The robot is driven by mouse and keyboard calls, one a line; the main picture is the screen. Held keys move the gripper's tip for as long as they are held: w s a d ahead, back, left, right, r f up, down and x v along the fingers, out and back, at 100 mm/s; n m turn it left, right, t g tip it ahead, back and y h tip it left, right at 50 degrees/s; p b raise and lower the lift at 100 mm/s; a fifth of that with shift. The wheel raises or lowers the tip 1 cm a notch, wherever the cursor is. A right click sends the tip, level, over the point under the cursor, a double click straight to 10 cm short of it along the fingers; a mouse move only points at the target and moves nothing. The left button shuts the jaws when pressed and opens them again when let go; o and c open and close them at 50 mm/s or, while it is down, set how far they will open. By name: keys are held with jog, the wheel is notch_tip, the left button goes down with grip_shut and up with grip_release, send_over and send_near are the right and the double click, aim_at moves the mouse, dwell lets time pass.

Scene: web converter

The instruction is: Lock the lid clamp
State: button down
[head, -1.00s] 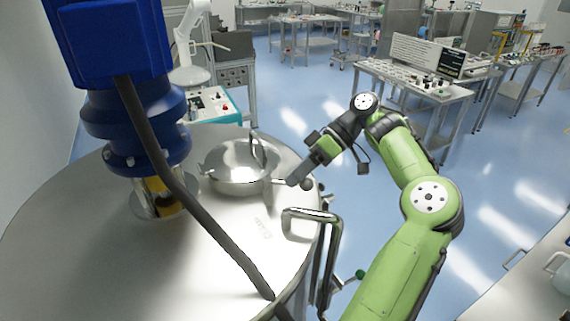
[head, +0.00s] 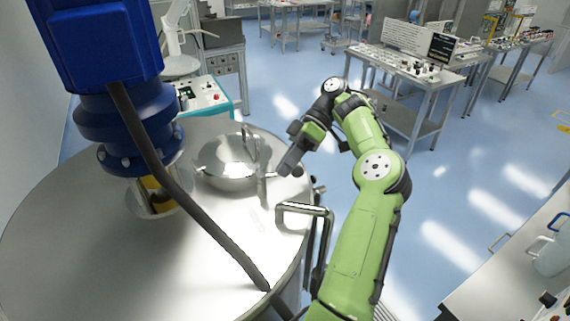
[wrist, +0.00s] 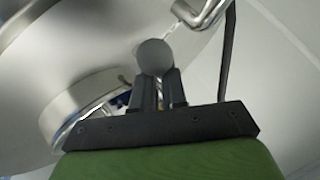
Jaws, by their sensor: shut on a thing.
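The round metal lid (head: 222,165) lies on top of the big steel tank, with an arched handle standing over it. The lid clamp's round grey knob shows in the wrist view (wrist: 154,57), at the tips of my two dark fingers. My gripper (head: 288,170) is at the lid's right side, near the tank's rim, and it also shows in the wrist view (wrist: 157,82). It is shut on the knob. In the head view my fingers mostly hide the knob and the lever's end. The clamp's exact angle is not clear.
A bent metal handrail (head: 305,208) rises at the tank's right edge, close below my gripper. A blue motor (head: 100,45) with a black cable (head: 180,185) stands left of the lid. Open blue floor and workbenches (head: 400,75) lie beyond.

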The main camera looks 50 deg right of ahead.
jog(key=c, duration=0.9)
grip_release()
jog(key=shift+s+d+f, duration=0.1)
jog(key=shift+d+f, duration=0.05)
jog(key=shift+f, duration=0.25)
jog(key=shift+s+d+r, duration=0.15)
jog(key=shift+s+d, duration=0.1)
jog(key=shift+s, duration=0.05)
